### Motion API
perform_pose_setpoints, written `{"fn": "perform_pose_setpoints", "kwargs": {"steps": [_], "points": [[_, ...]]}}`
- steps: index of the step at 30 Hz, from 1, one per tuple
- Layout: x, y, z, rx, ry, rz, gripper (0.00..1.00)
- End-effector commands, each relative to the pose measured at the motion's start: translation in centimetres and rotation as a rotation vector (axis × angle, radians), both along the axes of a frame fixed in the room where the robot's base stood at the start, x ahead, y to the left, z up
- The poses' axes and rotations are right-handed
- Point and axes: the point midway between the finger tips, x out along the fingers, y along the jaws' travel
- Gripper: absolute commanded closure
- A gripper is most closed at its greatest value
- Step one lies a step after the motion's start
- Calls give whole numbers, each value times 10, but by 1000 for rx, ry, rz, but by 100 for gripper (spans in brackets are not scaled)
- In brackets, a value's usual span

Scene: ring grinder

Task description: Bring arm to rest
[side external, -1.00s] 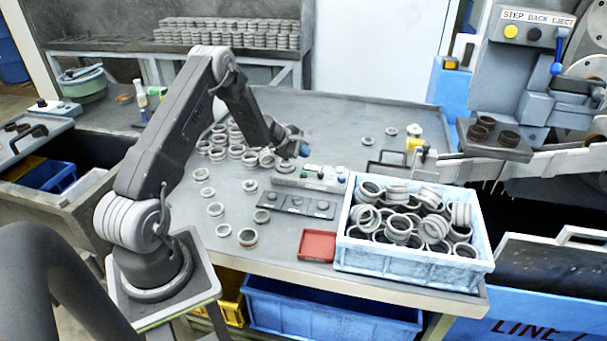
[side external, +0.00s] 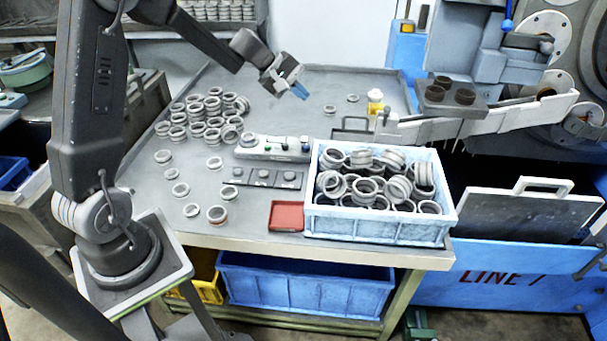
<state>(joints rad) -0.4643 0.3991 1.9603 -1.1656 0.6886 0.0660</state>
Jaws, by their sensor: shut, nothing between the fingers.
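My gripper (side external: 299,90) is up over the back part of the grey table (side external: 240,215). Its blue-tipped fingers are shut with nothing between them, pointing down and to the right. My arm rises from its base at the left and reaches across above the table. The gripper is apart from the rings and the crate.
A light blue crate (side external: 378,226) full of metal rings stands at the table's front right. Loose rings (side external: 208,120) cluster at the left. A control box (side external: 273,151), a button panel (side external: 263,180) and a red tray (side external: 286,216) lie mid-table. A metal chute (side external: 470,122) runs at right.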

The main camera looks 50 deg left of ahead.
Motion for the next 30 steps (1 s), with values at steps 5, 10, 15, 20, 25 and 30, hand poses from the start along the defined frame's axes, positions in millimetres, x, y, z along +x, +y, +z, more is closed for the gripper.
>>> {"fn": "perform_pose_setpoints", "kwargs": {"steps": [5, 10, 15, 20, 25, 30], "points": [[-56, -83, 60, 205, -38, -315, 100], [-126, -136, 89, 420, -64, -574, 100], [-199, -164, 99, 657, -86, -792, 100], [-253, -168, 96, 865, -102, -932, 100], [-283, -164, 90, 1001, -108, -1001, 100], [-290, -162, 88, 1037, -106, -1017, 100]]}}
